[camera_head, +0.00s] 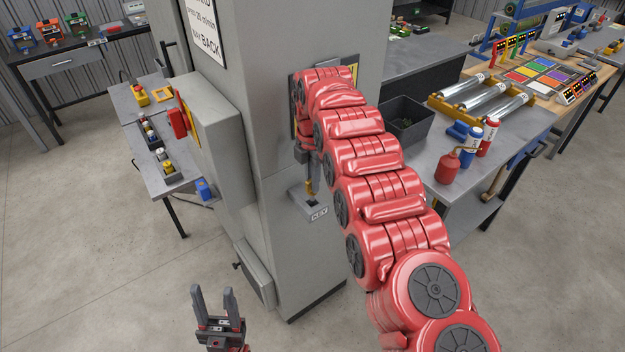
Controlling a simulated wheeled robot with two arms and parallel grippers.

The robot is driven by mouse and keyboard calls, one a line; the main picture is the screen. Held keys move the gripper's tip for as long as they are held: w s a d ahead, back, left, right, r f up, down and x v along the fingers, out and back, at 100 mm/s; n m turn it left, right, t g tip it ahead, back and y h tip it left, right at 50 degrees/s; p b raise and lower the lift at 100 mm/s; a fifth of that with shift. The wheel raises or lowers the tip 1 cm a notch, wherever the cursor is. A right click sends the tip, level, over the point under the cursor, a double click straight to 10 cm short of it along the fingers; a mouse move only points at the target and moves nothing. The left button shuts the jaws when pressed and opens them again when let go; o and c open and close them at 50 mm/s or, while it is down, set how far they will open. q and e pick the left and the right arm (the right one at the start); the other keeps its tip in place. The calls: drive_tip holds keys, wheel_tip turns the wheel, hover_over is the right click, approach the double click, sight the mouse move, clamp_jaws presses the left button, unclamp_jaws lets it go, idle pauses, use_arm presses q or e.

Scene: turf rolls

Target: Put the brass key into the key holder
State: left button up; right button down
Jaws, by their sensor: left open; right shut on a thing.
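The key holder (319,214) is a small grey ledge marked KEY on the front of a grey cabinet. The brass key (310,187) shows as a small yellow piece just above the holder; I cannot tell whether its lower end is inside it. My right gripper (309,172) points down over the holder and is shut on the key; the red arm hides part of it. My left gripper (229,302) is open and empty, low in the picture over the floor, away from the cabinet.
The grey cabinet (305,255) stands in the middle, with a side box (228,150) on its left. A bench with a dark bin (405,122), red and blue canisters (450,165) and metal rollers is at right. A narrow table is at left. Floor in front is clear.

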drive_tip(key=shift+f+b, duration=1.15)
drive_tip(key=shift+f, duration=0.95)
drive_tip(key=c, duration=0.8)
unclamp_jaws()
drive_tip(key=shift+o, duration=0.2)
drive_tip(key=shift+r, duration=0.15)
drive_tip(key=shift+r, duration=0.2)
wheel_tip(320, 180, up, 2)
drive_tip(key=shift+w+r+b, duration=0.1)
drive_tip(key=shift+b, duration=0.45)
wheel_tip(320, 180, up, 3)
drive_tip(key=shift+f+p, duration=0.1)
drive_tip(key=shift+p, duration=0.95)
wheel_tip(320, 180, up, 12)
drive_tip(key=p, duration=1.1)
drive_tip(key=shift+p, duration=0.35)
